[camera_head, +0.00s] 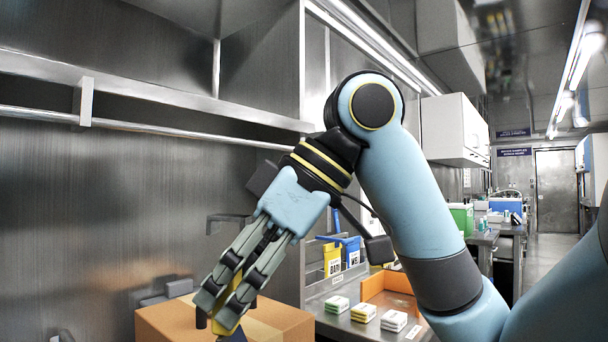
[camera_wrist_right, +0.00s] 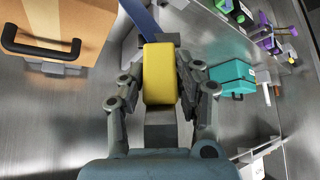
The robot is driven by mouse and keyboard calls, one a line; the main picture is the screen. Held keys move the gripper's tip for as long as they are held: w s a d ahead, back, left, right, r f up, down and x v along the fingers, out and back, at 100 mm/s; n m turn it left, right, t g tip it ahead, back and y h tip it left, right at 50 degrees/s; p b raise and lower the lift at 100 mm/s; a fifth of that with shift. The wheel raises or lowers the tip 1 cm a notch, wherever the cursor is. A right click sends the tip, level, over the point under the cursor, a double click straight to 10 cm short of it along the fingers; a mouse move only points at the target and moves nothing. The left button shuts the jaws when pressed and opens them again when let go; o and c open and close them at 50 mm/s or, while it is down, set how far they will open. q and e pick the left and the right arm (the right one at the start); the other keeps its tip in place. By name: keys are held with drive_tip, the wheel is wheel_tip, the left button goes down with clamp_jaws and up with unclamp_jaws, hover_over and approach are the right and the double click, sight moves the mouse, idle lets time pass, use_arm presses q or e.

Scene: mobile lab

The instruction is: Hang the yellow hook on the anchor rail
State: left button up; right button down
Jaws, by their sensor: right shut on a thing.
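My right gripper (camera_head: 224,308) hangs in the middle of the head view, fingers pointing down and to the left. A metal rail (camera_head: 150,127) runs along the left wall under a shelf, above and apart from the gripper. The hook's far end is hidden. My left gripper is not in view.
A cardboard box (camera_head: 165,322) stands below and beside my right gripper. It has a black handle (camera_wrist_right: 40,47). An orange tray (camera_head: 388,285), small packs (camera_head: 363,312) and yellow and blue pouches (camera_head: 333,261) are on the counter at right. A teal case (camera_wrist_right: 234,72) shows in the wrist view.

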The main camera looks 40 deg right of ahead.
sight(250, 216)
drive_tip(key=shift+m+t+h, duration=0.3)
drive_tip(key=shift+m+h, duration=0.1)
drive_tip(key=shift+m, duration=0.5)
drive_tip(key=s+d+r, duration=0.1)
drive_tip(key=r, duration=0.2)
drive_tip(key=s+d+r, duration=0.1)
drive_tip(key=r, duration=0.3)
drive_tip(key=s+d+r+p, duration=0.1)
drive_tip(key=r, duration=0.3)
drive_tip(key=shift+d, duration=0.1)
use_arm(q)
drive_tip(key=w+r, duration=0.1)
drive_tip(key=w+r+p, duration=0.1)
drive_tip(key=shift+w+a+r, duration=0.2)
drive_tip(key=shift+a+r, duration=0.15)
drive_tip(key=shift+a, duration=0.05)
use_arm(e)
drive_tip(key=s+d+r+m+t+h, duration=0.1)
drive_tip(key=s+d+r+m+h, duration=0.2)
drive_tip(key=s+d+r, duration=0.5)
drive_tip(key=s+r+m, duration=0.1)
drive_tip(key=s+r, duration=0.2)
drive_tip(key=r, duration=0.1)
drive_tip(key=shift+s+m, duration=0.15)
drive_tip(key=shift+m, duration=0.15)
